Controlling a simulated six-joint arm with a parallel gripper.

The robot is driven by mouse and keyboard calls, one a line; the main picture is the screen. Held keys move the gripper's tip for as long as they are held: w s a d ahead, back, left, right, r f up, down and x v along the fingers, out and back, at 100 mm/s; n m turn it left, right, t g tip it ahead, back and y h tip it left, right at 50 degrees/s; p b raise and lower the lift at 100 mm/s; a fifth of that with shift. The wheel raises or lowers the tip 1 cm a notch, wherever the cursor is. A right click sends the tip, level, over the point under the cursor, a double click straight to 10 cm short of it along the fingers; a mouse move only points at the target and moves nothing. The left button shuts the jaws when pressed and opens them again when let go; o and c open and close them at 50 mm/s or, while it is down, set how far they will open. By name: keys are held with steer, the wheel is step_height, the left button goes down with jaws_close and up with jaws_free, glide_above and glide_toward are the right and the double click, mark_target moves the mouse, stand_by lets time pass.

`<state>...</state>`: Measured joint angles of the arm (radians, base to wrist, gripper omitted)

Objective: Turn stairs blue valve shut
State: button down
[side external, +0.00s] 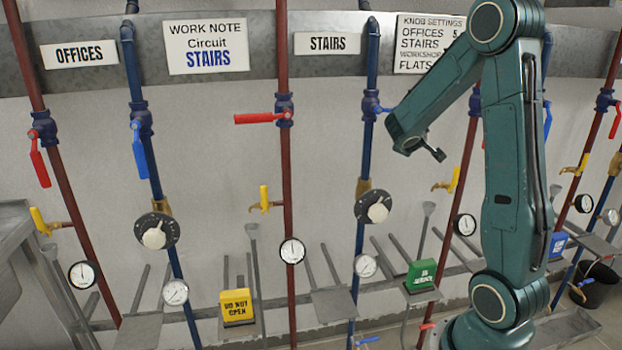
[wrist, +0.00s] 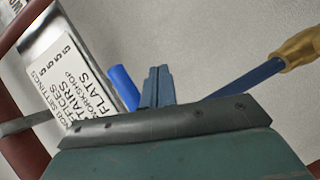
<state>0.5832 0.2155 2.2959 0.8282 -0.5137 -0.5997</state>
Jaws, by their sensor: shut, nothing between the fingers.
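The stairs blue valve (side external: 371,107) sits on the blue pipe right of the STAIRS sign (side external: 327,43). A short piece of its blue handle shows in the side view, pointing right, crosswise to the pipe; my wrist hides the rest. In the wrist view a blue handle (wrist: 124,86) stands just left of my gripper (wrist: 158,84), close to the fingers; I cannot tell whether they touch. The fingers are shut and empty.
The STAIRS red valve handle (side external: 258,118) lies crosswise on its red pipe to the left. A dial knob (side external: 373,207) is lower on the blue pipe. The KNOB SETTINGS sign (side external: 413,43) is beside my arm. A green block (side external: 422,275) stands on a shelf below.

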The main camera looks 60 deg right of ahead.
steer(key=v, duration=0.6)
stand_by(0.4)
steer(key=shift+a, duration=0.1)
steer(key=a+f+m+t+y, duration=0.2)
steer(key=a+y, duration=0.8)
steer(key=a, duration=1)
steer(key=s+a+n+y, duration=0.1)
steer(key=s+a+y, duration=0.1)
steer(key=s+a, duration=0.2)
steer(key=s+a+n+y, duration=0.1)
steer(key=s+a+y, duration=0.2)
steer(key=a, duration=0.6)
steer(key=shift+s+a+n+g, duration=0.3)
steer(key=shift+s+g, duration=0.1)
steer(key=shift+s, duration=0.5)
